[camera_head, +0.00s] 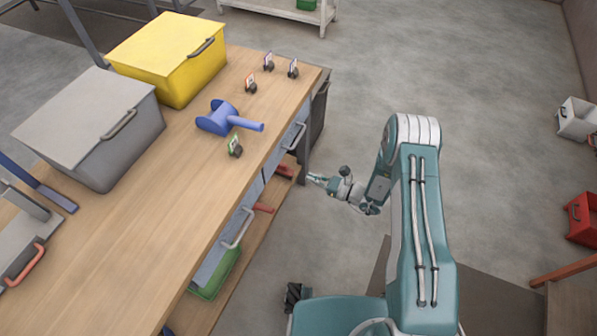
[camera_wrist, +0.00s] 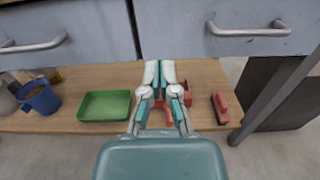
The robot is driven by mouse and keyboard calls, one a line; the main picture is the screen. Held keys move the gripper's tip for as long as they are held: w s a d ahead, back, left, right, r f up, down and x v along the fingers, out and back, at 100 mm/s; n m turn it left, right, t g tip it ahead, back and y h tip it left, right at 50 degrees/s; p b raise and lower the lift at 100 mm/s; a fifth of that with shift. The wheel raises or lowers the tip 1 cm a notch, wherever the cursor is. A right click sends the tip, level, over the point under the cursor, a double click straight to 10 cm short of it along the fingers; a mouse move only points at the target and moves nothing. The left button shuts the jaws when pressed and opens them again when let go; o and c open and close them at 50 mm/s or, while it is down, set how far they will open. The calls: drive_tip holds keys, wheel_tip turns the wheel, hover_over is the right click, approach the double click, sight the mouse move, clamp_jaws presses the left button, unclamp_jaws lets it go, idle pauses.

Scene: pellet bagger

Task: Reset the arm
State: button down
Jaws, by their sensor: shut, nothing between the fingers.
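My gripper (camera_head: 311,177) is at the end of my teal arm, beside the front of the workbench (camera_head: 110,256) and below its top. In the wrist view my gripper (camera_wrist: 160,66) points at the bench front, with its fingertips together and nothing between them. The fingers show in front of the lower shelf (camera_wrist: 60,115), just under two grey drawers (camera_wrist: 232,27) with metal handles. A red object behind the fingers is partly hidden.
On the bench stand a yellow bin (camera_head: 160,65), a grey bin (camera_head: 92,127), a blue scoop (camera_head: 222,119) and several small tagged clips. The lower shelf holds a green tray (camera_wrist: 104,106), a blue mug (camera_wrist: 39,97) and a red block (camera_wrist: 220,108).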

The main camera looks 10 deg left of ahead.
drive_tip(key=shift+s+d, duration=0.15)
drive_tip(key=shift+s, duration=0.05)
drive_tip(key=s+d+r+n+g+h, duration=0.1)
drive_tip(key=s+r+n+g+h, duration=0.4)
drive_tip(key=r, duration=0.8)
drive_tip(key=s+r+n+g, duration=0.3)
drive_tip(key=r+n, duration=0.5)
drive_tip(key=r, duration=0.4)
drive_tip(key=s+d+r+n+t+h, duration=0.8)
drive_tip(key=s+d+r+h, duration=0.4)
drive_tip(key=s+d+r, duration=0.3)
drive_tip(key=shift+s+d+r+n, duration=0.35)
drive_tip(key=shift+s+d, duration=0.2)
drive_tip(key=shift+s, duration=0.6)
